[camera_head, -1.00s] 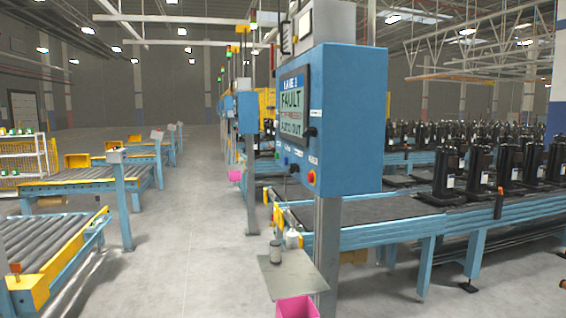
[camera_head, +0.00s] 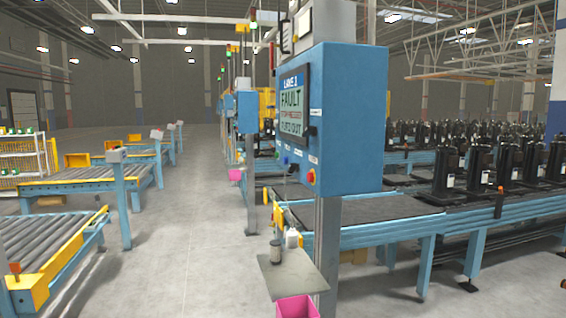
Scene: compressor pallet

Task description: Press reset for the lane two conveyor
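A blue control box (camera_head: 345,120) stands on a grey post right of centre. Its screen (camera_head: 292,106) shows a lane heading and "FAULT", with smaller blurred lines below; I cannot read the lane number surely. Below the screen is a row of small controls, with a blue one (camera_head: 285,160) near the left end and a red button on yellow (camera_head: 311,177) at the right. Their labels are too small to read, so I cannot tell which is reset. A conveyor (camera_head: 380,232) runs behind the post, to the right. Neither of my grippers is in view.
A grey shelf (camera_head: 283,272) with a small canister (camera_head: 275,251) juts out below the box, with a pink bin (camera_head: 297,308) under it. Roller conveyors (camera_head: 50,245) stand on the left. The grey floor aisle (camera_head: 185,220) between is clear. Black compressors (camera_head: 450,172) stand at right.

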